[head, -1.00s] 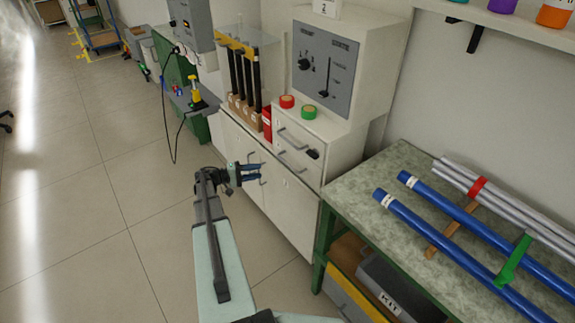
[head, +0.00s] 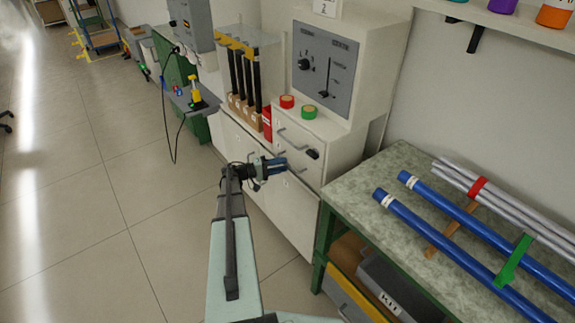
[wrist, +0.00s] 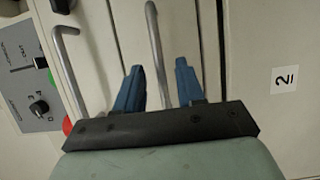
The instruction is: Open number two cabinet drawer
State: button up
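The white cabinet (head: 325,130) has two stacked drawers under its grey control panel. The upper drawer's bar handle (wrist: 66,75) is to the left in the wrist view. The lower drawer's bar handle (wrist: 154,45) runs between the blue fingers of my gripper (wrist: 158,85). The fingers are apart, one on each side of this bar, and I cannot tell whether either touches it. In the head view my gripper (head: 278,164) is at the lower drawer's front and partly hides its handle. Both drawers look closed.
A "2" label (wrist: 285,79) is on the front below the drawers. A black catch (head: 312,154) sticks out by the upper drawer. Red and green tape rolls (head: 309,112) lie on the ledge above. A green-framed bench (head: 400,180) with blue rods stands right. Floor at left is clear.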

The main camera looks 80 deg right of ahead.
aim_at(288, 164)
jog(key=shift+x, duration=1.6)
grip_shut()
